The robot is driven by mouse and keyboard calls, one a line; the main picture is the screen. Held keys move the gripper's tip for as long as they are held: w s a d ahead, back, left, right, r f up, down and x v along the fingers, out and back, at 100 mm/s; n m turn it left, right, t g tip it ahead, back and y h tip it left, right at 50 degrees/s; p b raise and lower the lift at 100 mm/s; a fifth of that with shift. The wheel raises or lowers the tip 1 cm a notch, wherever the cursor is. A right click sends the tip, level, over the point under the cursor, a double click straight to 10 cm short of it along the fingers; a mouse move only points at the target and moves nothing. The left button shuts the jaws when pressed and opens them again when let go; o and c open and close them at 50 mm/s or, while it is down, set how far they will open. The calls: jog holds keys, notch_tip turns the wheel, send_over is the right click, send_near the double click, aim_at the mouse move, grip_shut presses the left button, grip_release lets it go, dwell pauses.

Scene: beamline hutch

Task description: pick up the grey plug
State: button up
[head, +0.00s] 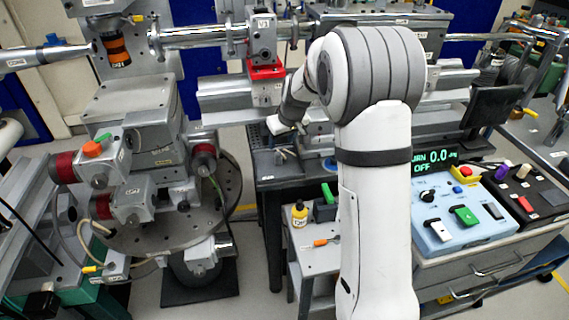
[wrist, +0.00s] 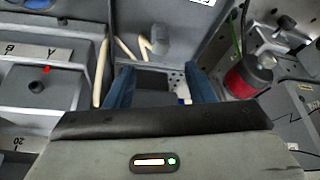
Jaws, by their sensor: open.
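A short grey rounded piece, which looks like the grey plug (wrist: 159,38), lies in a dark grey tray (wrist: 190,42) in the wrist view, beyond my fingertips. My gripper (wrist: 160,84) is open, its two blue fingers apart and pointing toward the tray. Nothing is held between them. In the head view my gripper (head: 277,128) hangs above the dark tray (head: 268,172) behind my arm. The plug cannot be made out there.
Cream-coloured sticks (wrist: 101,72) lie in the tray left of the plug. A grey metal block (wrist: 45,95) stands left of the tray, and a red-and-black cylinder (wrist: 247,76) stands right. A yellow bottle (head: 299,214) stands on the lower cart.

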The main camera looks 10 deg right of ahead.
aim_at(279, 153)
jog(key=x, duration=0.8)
jog(key=shift+s+p, duration=0.35)
jog(key=shift+p, duration=0.05)
grip_shut()
